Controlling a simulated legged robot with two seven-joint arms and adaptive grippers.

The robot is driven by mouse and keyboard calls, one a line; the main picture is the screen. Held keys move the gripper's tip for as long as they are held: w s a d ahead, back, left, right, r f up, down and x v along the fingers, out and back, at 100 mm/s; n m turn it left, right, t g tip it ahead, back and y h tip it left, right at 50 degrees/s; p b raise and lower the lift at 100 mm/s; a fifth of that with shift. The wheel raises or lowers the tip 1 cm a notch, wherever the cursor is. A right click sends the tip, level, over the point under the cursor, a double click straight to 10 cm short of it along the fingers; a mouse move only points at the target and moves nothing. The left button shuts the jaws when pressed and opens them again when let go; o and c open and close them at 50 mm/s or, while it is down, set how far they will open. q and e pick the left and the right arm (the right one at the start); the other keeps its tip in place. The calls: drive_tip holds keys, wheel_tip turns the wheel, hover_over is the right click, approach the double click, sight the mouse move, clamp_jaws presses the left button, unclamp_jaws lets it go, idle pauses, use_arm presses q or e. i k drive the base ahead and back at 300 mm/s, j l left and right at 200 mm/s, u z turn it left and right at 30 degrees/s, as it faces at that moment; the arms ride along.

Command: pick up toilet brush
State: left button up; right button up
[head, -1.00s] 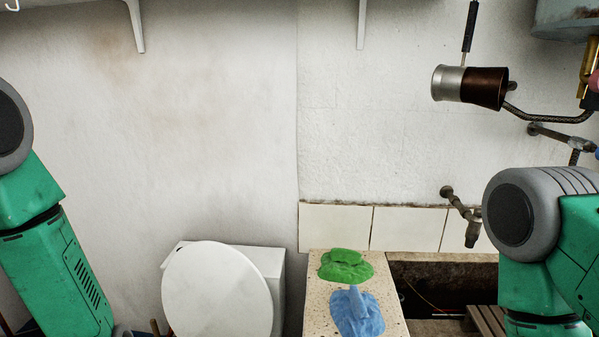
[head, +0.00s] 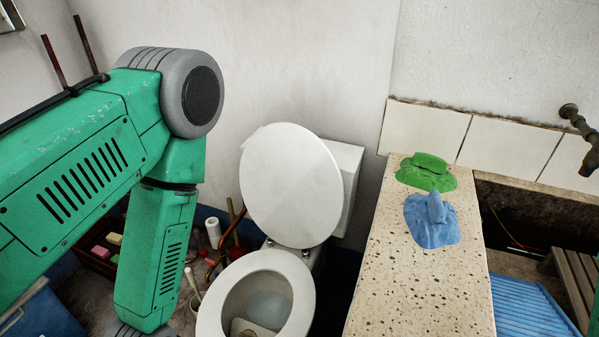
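A thin white handle (head: 192,280) stands on the floor just left of the toilet bowl and looks like the toilet brush. Its lower end is hard to make out. My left arm hangs down to the left of it, and its gripper is below the bottom edge of the picture. My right gripper is also out of view. The toilet (head: 286,262) has its lid up and its bowl open.
A wooden-handled tool (head: 234,226) and a white cylinder (head: 213,231) stand behind the handle. A stone counter (head: 415,290) on the right holds a green cloth (head: 427,171) and a blue cloth (head: 432,219). A blue container (head: 40,318) sits at lower left.

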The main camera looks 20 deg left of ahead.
sight(188, 272)
drive_tip(key=k+u, duration=0.2)
drive_tip(key=u, duration=0.25)
drive_tip(key=k+u, duration=0.15)
drive_tip(key=u, duration=0.3)
drive_tip(key=k+j+u, duration=0.1)
drive_tip(key=u, duration=0.35)
drive_tip(key=k, duration=0.1)
